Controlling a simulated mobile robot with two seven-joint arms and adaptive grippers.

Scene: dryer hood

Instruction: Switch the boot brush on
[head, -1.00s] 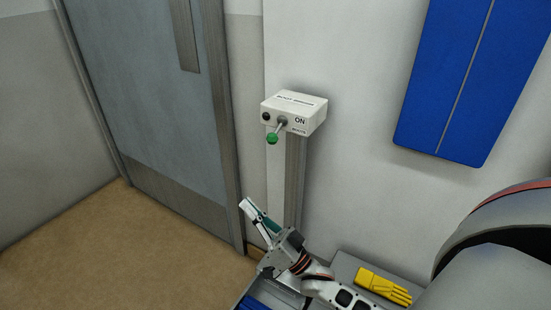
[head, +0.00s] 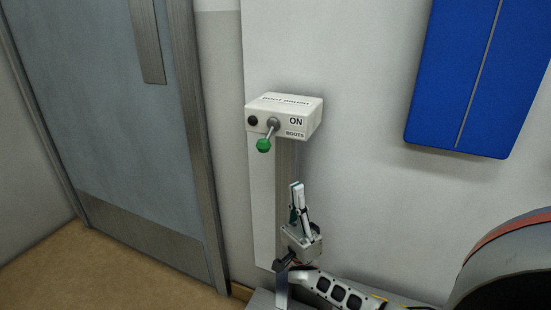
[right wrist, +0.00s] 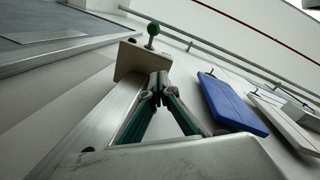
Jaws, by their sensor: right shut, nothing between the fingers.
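The boot brush switch box (head: 286,117) is a white box on a grey post against the wall, marked "ON" and "BOOTS" on its front. Its lever with a green knob (head: 264,145) points out and down from the front, beside a black button (head: 252,121). My right gripper (head: 296,187) is shut and empty, pointing up below the box and apart from the lever. In the right wrist view the closed fingertips (right wrist: 158,78) show just below the box (right wrist: 143,60), with the green knob (right wrist: 153,29) beyond it. My left gripper is not in view.
A grey door (head: 110,120) with a metal frame stands at the left. A blue panel (head: 485,75) hangs on the wall at the right. Tan floor (head: 90,265) is open at the lower left.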

